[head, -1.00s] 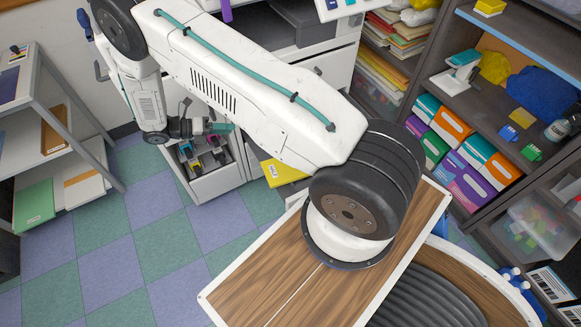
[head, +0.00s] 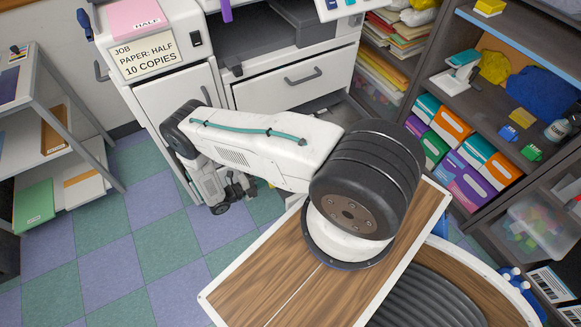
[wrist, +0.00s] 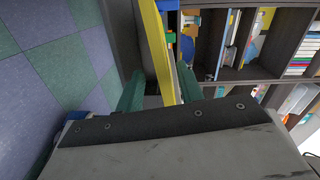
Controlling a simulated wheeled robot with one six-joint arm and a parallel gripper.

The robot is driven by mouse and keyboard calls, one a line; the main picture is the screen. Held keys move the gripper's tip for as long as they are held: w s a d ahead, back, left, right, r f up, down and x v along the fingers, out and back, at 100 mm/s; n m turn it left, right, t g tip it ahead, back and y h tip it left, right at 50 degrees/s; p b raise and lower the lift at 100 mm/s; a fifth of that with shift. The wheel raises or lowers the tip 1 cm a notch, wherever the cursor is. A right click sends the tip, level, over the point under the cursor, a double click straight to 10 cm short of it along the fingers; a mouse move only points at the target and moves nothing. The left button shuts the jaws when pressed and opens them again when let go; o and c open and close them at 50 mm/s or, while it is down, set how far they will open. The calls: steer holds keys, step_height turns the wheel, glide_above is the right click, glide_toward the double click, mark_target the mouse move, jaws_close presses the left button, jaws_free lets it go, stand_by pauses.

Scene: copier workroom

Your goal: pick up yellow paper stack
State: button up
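The yellow paper stack (wrist: 156,45) shows in the wrist view as a long, narrow yellow band, seen nearly edge-on. It runs from the top of the picture down between the two teal fingers of my gripper (wrist: 160,82). The fingers stand apart on either side of the band. A dark gap shows between the left finger and the band; contact on the right side is unclear. In the head view my arm hides the stack, and I cannot make out the fingers, low in front of the copier.
The copier (head: 165,60), with its job sign, stands behind my arm. A grey rack (head: 60,85) is at the left. A dark shelf unit (head: 485,105) with coloured boxes is at the right. The checkered floor (head: 130,260) is clear at the lower left.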

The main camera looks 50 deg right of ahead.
steer(key=x, duration=0.4)
steer(key=shift+d+r, duration=0.25)
steer(key=shift+d, duration=0.05)
jaws_close()
steer(key=shift+r, duration=0.1)
step_height(320, 180, up, 10)
steer(key=shift+f, duration=0.1)
stand_by(0.3)
steer(key=shift+s, duration=0.1)
stand_by(0.3)
